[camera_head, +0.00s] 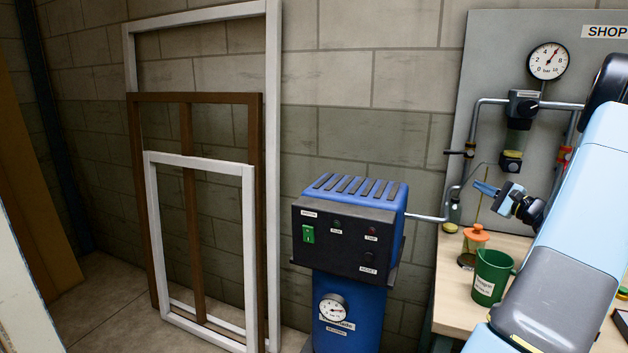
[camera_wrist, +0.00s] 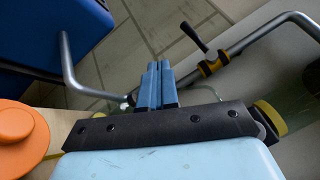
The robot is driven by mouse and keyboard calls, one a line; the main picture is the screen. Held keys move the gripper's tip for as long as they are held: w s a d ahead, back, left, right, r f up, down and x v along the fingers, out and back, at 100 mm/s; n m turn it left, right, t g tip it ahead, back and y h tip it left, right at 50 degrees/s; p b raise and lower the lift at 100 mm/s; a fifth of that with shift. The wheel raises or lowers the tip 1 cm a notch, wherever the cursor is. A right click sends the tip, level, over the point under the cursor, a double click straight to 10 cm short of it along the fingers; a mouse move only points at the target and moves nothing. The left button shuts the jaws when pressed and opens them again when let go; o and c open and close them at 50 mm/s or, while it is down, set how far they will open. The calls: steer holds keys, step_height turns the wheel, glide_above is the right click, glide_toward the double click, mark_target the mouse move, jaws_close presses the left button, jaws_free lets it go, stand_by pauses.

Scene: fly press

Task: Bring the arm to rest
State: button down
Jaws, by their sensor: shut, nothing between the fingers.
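My gripper (camera_head: 485,188) is at the right in the head view, in front of the grey panel and above the bench. Its blue fingers are together and empty. In the wrist view my gripper (camera_wrist: 157,68) points up the picture with both blue fingers side by side and nothing between them. My light-blue arm runs down the right side of the head view and hides part of the panel and bench.
A grey panel (camera_head: 487,60) holds a gauge (camera_head: 547,61) and pipes close by. A blue machine (camera_head: 345,241) stands left of the bench. Frames (camera_head: 201,162) lean on the wall.

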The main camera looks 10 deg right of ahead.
steer(key=s+a+r+n+g+y, duration=0.25)
steer(key=a+n+g, duration=0.3)
steer(key=a, duration=1.15)
steer(key=s+a+r+n+g+y, duration=0.1)
steer(key=a+r+n+g, duration=0.45)
steer(key=a, duration=1.15)
steer(key=s+a+f+n+g+h, duration=0.2)
steer(key=s+a+n+g+h, duration=0.15)
steer(key=s+a, duration=0.6)
steer(key=s+a+r+n+t+h, duration=0.1)
steer(key=s+n+h, duration=0.3)
steer(key=s, duration=1)
steer(key=shift+a+n+h, duration=0.35)
steer(key=shift+h, duration=0.85)
